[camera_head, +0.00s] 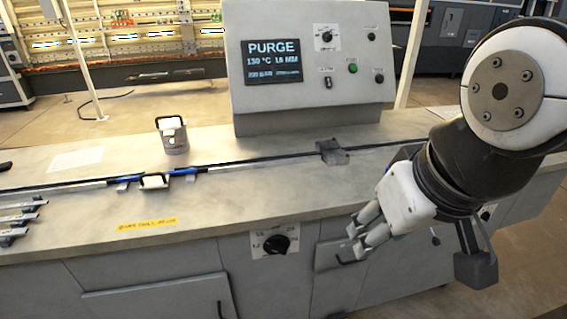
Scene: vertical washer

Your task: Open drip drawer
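A small front panel that looks like a drawer (331,284) is set in the cabinet's front face, right of the dial, and appears closed. Its dark handle (347,262) is partly visible just below my fingertips. My gripper (356,240) reaches in from the right, its fingers pointing left and down at the counter's front edge. I see nothing held. The fingers lie close together in this view, and I cannot tell how wide the gap is. Whether the fingertips touch the handle is unclear. No readable label marks the drip drawer.
A wider front panel (150,300) with a handle is at lower left. A dial (276,244) sits between the panels. A control box (309,60) reads PURGE. A canister (173,135), a rail block (332,152) and several metal bars (20,220) are on the countertop.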

